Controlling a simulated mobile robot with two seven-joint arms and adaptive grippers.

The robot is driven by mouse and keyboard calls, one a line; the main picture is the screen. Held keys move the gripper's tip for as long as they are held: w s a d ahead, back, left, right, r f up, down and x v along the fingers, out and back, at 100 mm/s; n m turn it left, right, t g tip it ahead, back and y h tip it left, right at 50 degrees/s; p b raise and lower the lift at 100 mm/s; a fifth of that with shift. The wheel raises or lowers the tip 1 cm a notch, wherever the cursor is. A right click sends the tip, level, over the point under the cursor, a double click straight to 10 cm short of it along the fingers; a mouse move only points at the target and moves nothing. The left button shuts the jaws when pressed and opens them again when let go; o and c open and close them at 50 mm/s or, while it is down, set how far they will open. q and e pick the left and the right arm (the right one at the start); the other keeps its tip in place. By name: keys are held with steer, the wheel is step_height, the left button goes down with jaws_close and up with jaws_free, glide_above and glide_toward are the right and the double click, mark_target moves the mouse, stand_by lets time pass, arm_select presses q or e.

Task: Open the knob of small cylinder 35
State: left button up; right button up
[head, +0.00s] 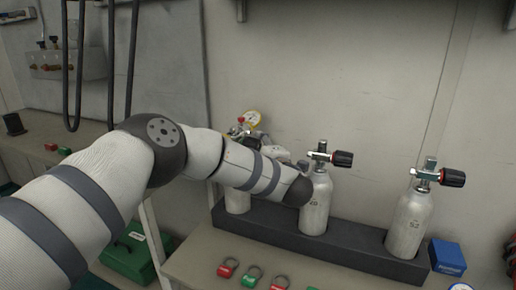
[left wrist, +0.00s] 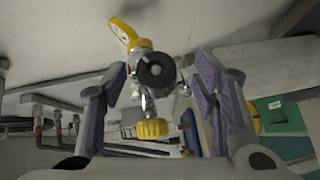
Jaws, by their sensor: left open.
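Three pale small cylinders stand in a dark rack (head: 345,243) in the head view. The left cylinder (head: 237,202) is mostly hidden behind my left arm; a yellow-rimmed gauge (head: 252,118) and a red part show above it, and its number is hidden. The middle cylinder (head: 315,208) and right cylinder (head: 408,222) carry black knobs with red rings; their numbers are too small to read surely. In the left wrist view my left gripper (left wrist: 162,70) is open, its purple-padded fingers either side of a valve with a round black knob (left wrist: 156,71). Contact is not visible.
A blue box (head: 447,257) stands at the rack's right end. A green case (head: 130,252) is lower left. Dark hoses (head: 110,60) hang at upper left.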

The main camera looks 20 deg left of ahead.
arm_select(q)
steer(key=shift+x, duration=1.1)
steer(key=shift+w+r, duration=0.1)
steer(key=c, duration=1.2)
steer(key=shift+o, duration=0.2)
arm_select(e)
steer(key=shift+s+f, duration=0.3)
steer(key=shift+s+f, duration=0.1)
